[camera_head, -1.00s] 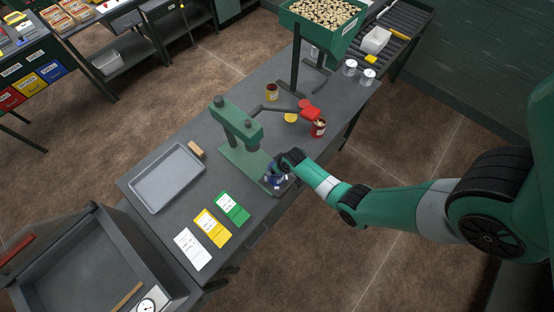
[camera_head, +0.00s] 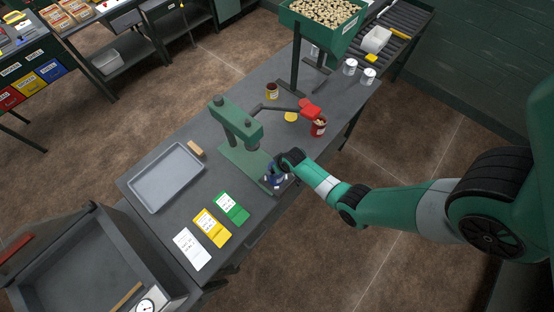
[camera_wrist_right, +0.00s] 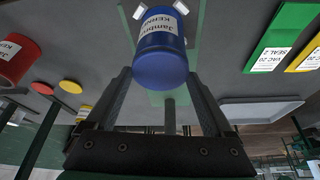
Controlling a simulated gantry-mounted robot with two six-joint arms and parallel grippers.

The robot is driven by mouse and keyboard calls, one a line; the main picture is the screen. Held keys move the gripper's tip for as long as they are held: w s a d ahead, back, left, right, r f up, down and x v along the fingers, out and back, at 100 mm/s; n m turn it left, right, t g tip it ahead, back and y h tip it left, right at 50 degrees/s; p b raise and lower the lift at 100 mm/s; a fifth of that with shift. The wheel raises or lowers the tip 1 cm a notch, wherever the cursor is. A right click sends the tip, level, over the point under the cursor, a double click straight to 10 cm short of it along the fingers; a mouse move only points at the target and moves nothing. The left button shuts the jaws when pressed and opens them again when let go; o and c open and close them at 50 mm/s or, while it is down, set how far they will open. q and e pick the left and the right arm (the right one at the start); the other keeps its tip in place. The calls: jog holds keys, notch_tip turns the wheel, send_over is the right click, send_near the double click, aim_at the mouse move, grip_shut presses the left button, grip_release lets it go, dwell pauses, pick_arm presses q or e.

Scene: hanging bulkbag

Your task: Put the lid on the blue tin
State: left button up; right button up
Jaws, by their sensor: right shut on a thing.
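The blue tin (camera_head: 274,179) stands at the front end of the green press base, partly hidden by my right gripper (camera_head: 279,169). In the right wrist view the blue tin (camera_wrist_right: 162,58) fills the space between the fingers of my right gripper (camera_wrist_right: 161,72), which is shut on it. A yellow disc, perhaps a lid (camera_head: 291,117), lies on the bench. The right wrist view shows a yellow disc (camera_wrist_right: 70,87) and a red disc (camera_wrist_right: 44,88). I cannot make out a blue lid. My left gripper is not in view.
The green press (camera_head: 236,126) stands beside the tin, with a red-ended lever (camera_head: 310,108) reaching right. A red tin (camera_head: 318,128) and a yellow tin (camera_head: 271,92) stand farther back. A grey tray (camera_head: 168,177) and coloured cards (camera_head: 211,228) lie at left and front.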

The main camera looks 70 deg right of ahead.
jog(key=shift+s+f, duration=0.1)
jog(key=shift+f, duration=0.05)
jog(key=o, duration=1)
jog(key=shift+o, duration=0.2)
jog(key=shift+f, duration=0.1)
